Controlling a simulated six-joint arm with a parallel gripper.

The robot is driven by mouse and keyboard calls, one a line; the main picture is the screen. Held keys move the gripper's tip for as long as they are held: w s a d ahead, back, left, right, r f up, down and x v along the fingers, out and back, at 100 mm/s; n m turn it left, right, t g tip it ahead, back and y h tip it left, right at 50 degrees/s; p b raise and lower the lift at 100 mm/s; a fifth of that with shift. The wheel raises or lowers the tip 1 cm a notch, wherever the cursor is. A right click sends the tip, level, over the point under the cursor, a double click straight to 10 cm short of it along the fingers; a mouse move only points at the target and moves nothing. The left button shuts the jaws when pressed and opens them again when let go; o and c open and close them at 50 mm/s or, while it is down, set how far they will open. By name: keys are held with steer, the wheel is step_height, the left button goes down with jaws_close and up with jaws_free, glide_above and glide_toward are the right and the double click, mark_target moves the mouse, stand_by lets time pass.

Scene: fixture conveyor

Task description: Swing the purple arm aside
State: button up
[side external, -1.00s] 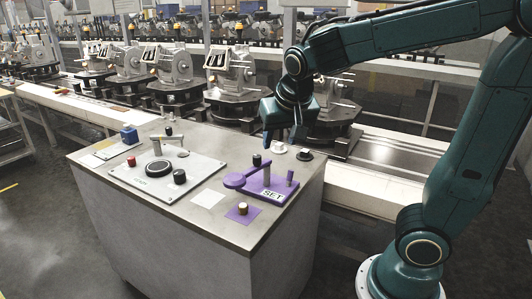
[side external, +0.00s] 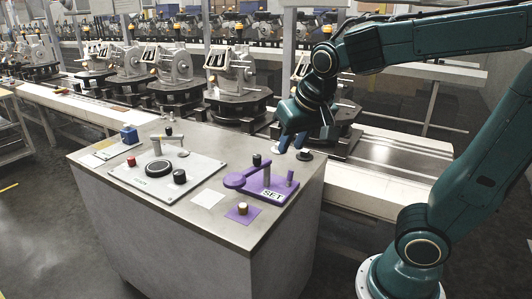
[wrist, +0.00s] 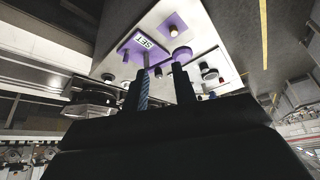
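The purple arm (side external: 245,175) sits on a purple base plate (side external: 268,188) marked SET, at the right part of the grey bench top. Its round purple disc end points left, and a black knob (side external: 257,160) stands at its far side. A short purple post (side external: 290,177) rises from the plate's right. The disc (wrist: 182,54) and the plate (wrist: 128,49) also show in the wrist view. My gripper (side external: 291,143) is beyond the plate, over the bench's back right corner, apart from the purple arm.
A grey panel (side external: 205,168) with a black dial and knobs lies left of the purple plate. A brass-coloured knob on a purple square (side external: 243,213) is in front. A small black-topped part (side external: 306,155) stands by my fingers. The conveyor with machine fixtures (side external: 234,85) runs behind.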

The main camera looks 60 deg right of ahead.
steer(key=shift+w+f, duration=0.1)
steer(key=c, duration=0.3)
steer(key=shift+w+d+f+m, duration=0.1)
steer(key=shift+f+m, duration=0.05)
steer(key=shift+m, duration=0.15)
jaws_close()
steer(key=w+d+f+m+h, duration=0.2)
steer(key=w+f+m, duration=0.3)
steer(key=f+m, duration=0.3)
steer(key=shift+d+m+t, duration=0.4)
steer(key=shift+d+m, duration=0.3)
steer(key=shift+m, duration=0.7)
